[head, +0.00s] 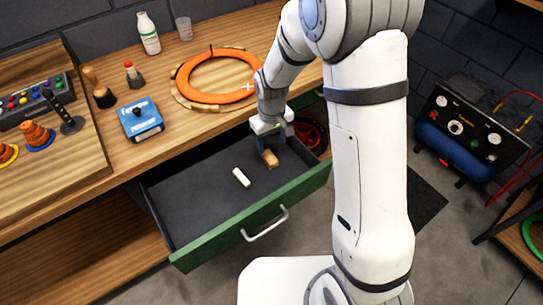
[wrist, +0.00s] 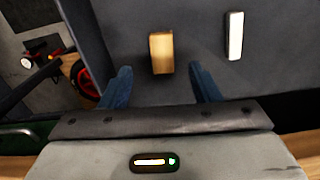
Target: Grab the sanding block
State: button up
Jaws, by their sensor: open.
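The sanding block looks to be the small tan, wood-coloured block (head: 269,158) lying in the open drawer (head: 185,205). In the wrist view the block (wrist: 162,53) lies beyond my fingertips, roughly in line with the space between them. My gripper (wrist: 160,82) has two blue fingers spread apart with nothing between them. In the head view my gripper (head: 268,140) is over the right part of the drawer, close to the block. I cannot tell the exact height between the fingers and the block.
A white bar (head: 241,177) lies in the drawer left of the block; it also shows in the wrist view (wrist: 234,36). The drawer's green front (head: 255,216) and the wooden bench top (head: 190,125) border the space. An orange ring (head: 215,78) lies on the bench.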

aim_at(271, 158)
notch_tip(271, 158, down, 7)
jog(key=shift+a+f, duration=0.15)
jog(key=shift+f, duration=0.05)
jog(key=shift+c, duration=0.6)
jog(key=c, duration=0.9)
jog(key=shift+c, duration=0.2)
